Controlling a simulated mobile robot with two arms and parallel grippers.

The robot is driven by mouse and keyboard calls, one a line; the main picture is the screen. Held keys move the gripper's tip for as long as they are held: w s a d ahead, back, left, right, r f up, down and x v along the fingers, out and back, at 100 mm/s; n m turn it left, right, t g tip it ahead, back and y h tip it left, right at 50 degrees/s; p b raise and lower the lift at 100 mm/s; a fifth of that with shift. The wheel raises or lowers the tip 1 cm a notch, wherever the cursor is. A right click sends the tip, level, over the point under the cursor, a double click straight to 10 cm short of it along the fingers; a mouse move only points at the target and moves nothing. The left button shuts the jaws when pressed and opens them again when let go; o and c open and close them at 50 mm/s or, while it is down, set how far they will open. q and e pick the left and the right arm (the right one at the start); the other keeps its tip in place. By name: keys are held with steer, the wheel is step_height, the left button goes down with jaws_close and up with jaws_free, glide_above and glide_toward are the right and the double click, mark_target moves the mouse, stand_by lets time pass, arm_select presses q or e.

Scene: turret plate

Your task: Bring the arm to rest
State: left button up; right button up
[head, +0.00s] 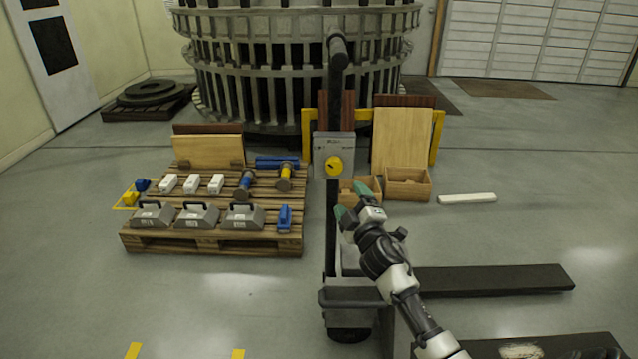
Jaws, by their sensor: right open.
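My right gripper (352,202) is open, with green-tipped fingers pointing up and away from me. No object shows between its fingers. My right arm (402,280) reaches in from the bottom right. In the picture, the gripper overlaps the left wooden box (366,184); I cannot tell the gap in depth. My left gripper is not in view.
A wooden pallet (215,244) carries grey handled blocks, white blocks and blue and yellow tools. A black-barred pallet truck (490,280) stands close by my arm. A large ringed turret (300,65) stands behind. A white bar (467,198) lies on open floor at right.

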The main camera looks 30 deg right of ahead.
steer(key=s+a+f+m+g+y, duration=0.15)
steer(key=s+a+f+g, duration=0.35)
steer(key=f, duration=0.7)
steer(key=s+a+f+m+g, duration=0.15)
steer(key=s+f, duration=0.45)
steer(key=f, duration=0.6)
steer(key=s+a+f+m+g, duration=0.3)
steer(key=s+f+g, duration=0.25)
steer(key=f, duration=0.65)
steer(key=s+a+f+m+g+y, duration=0.1)
steer(key=s+a+f+g, duration=0.35)
steer(key=s, duration=0.75)
steer(key=s+a+f+m+g+y, duration=0.1)
steer(key=s+a+f+g+y, duration=0.1)
steer(key=s+a+f, duration=0.75)
arm_select(q)
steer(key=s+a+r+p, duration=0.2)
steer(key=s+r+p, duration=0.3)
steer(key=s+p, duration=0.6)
steer(key=p, duration=0.2)
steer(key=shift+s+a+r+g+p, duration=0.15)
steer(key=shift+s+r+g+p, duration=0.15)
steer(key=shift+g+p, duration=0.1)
arm_select(e)
steer(key=s+d+r, duration=0.3)
steer(key=s, duration=0.3)
steer(key=s+d+r, duration=0.3)
steer(key=s+r, duration=0.1)
steer(key=s, duration=0.3)
